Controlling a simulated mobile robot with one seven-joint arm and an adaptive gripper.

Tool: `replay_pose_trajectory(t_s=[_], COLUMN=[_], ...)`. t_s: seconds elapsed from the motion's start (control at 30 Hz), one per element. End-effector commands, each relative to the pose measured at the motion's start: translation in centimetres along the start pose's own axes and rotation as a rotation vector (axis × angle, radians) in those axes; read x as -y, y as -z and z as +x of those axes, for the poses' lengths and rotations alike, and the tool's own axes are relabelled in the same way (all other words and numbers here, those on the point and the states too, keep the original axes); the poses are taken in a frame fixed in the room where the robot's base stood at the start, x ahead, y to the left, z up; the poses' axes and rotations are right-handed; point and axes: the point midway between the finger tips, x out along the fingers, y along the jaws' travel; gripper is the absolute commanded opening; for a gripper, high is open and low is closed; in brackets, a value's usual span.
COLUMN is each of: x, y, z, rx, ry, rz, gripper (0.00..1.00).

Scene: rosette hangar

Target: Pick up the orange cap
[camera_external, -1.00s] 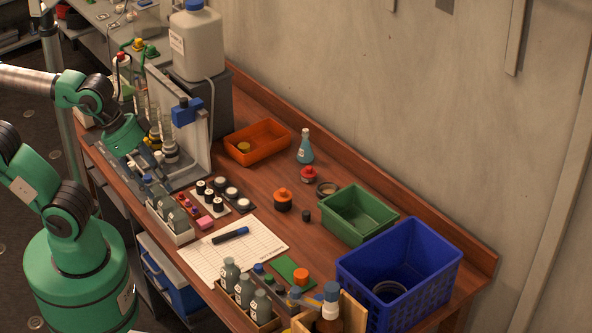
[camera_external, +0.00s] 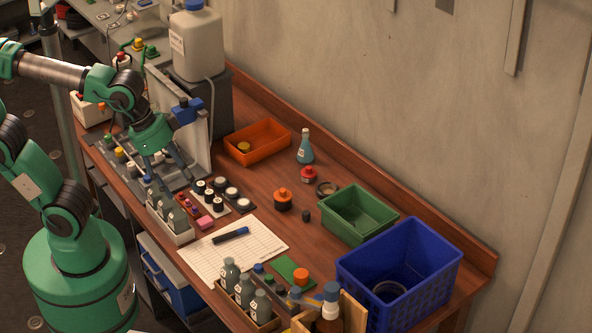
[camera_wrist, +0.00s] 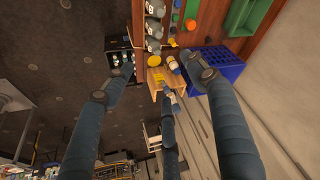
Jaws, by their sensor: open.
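An orange cap (camera_external: 301,275) sits at the edge of a small green pad (camera_external: 285,268) near the front of the bench, beside a tray of grey bottles. It also shows in the wrist view (camera_wrist: 190,24), near the top. My gripper (camera_external: 168,172) is at the left part of the bench, above the rack of grey bottles and well away from the cap. In the wrist view my gripper (camera_wrist: 155,82) has its fingers spread, with nothing between them. A second orange-topped item, a dark jar (camera_external: 283,200), stands mid-bench.
A blue crate (camera_external: 415,262) and a green bin (camera_external: 358,212) stand at the right, an orange tray (camera_external: 258,150) at the back. A wooden box (camera_external: 345,310) with a brown bottle is right of the cap. Paper with a marker (camera_external: 231,235) lies left of it.

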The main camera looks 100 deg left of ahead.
Motion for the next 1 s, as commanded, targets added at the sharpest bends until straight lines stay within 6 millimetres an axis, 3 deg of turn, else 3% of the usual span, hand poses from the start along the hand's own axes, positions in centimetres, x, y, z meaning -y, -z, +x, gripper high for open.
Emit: replay_pose_trajectory(t_s=[0.3,0.57,1.0], x=[2.0,4.0,7.9], y=[6.0,10.0,14.1], z=[5.2,10.8,22.9], rx=[0.095,0.167,0.291], ry=[0.010,0.012,0.006], rz=[0.001,0.002,0.002], gripper=[0.57,0.57,0.57])
